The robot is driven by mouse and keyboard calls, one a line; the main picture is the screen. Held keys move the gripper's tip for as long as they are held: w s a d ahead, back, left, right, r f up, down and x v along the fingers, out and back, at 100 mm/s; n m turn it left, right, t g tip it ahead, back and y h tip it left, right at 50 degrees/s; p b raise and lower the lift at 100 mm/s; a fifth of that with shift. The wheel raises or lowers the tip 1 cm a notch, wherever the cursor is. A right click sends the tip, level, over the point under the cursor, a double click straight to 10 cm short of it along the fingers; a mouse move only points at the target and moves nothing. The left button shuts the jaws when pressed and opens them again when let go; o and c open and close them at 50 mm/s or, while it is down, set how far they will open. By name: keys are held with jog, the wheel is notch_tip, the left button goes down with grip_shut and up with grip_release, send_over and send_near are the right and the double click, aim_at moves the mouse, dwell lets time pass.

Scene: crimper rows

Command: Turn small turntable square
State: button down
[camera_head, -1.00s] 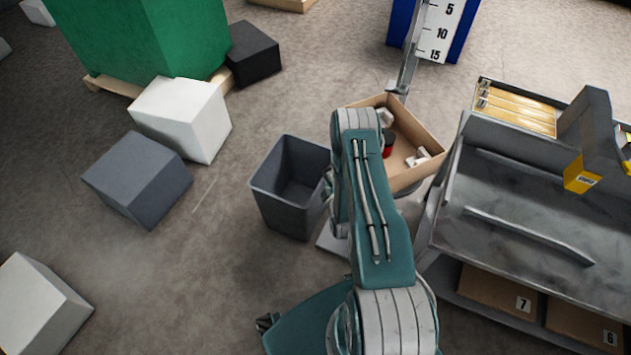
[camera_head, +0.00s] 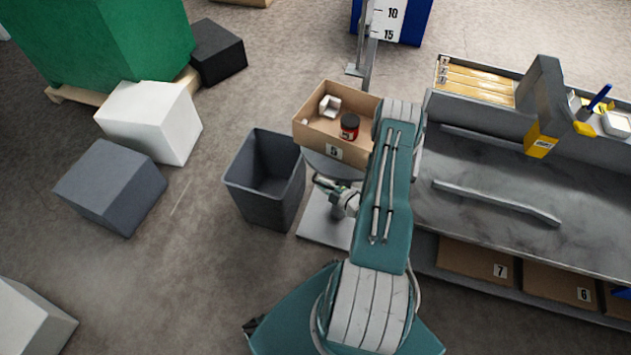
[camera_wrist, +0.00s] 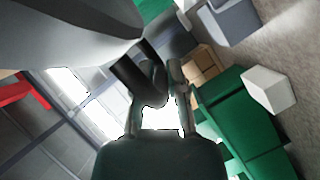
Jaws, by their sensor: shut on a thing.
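The small turntable (camera_head: 324,163) is a round grey disc on a stand, below an open cardboard box (camera_head: 333,153) marked 5. The box's labelled side faces me, only slightly askew. Inside are a red jar (camera_head: 349,128) with a dark lid and a white block (camera_head: 329,106). My gripper (camera_head: 326,184) is at the near edge of the turntable, below the box, shut on it. In the wrist view, the turntable's grey underside (camera_wrist: 65,35) fills the upper left. A dark part hangs beside my fingers (camera_wrist: 163,80); the exact contact is unclear. My arm hides the box's right end.
A grey bin (camera_head: 264,190) stands close to the left of my gripper. A metal workbench (camera_head: 500,190) stands to the right of my arm. A post with a numbered scale (camera_head: 386,22) rises behind the box. Blocks lie on the floor at left, with bare floor between.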

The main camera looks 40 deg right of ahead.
aim_at(332, 189)
jog(key=shift+s+d+f+n+g+y, duration=0.1)
jog(key=shift+s+d+n+g+y, duration=0.05)
jog(key=shift+s+d+n+y, duration=0.4)
jog(key=shift+s+d+f+n+g+y, duration=0.2)
jog(key=shift+s+y, duration=0.25)
jog(key=shift+s, duration=0.3)
jog(key=shift+a+r, duration=0.1)
jog(key=c, duration=0.8)
grip_release()
jog(key=shift+o, duration=0.6)
jog(key=shift+r, duration=0.1)
jog(key=v, duration=0.7)
jog(key=shift+s+d, duration=0.2)
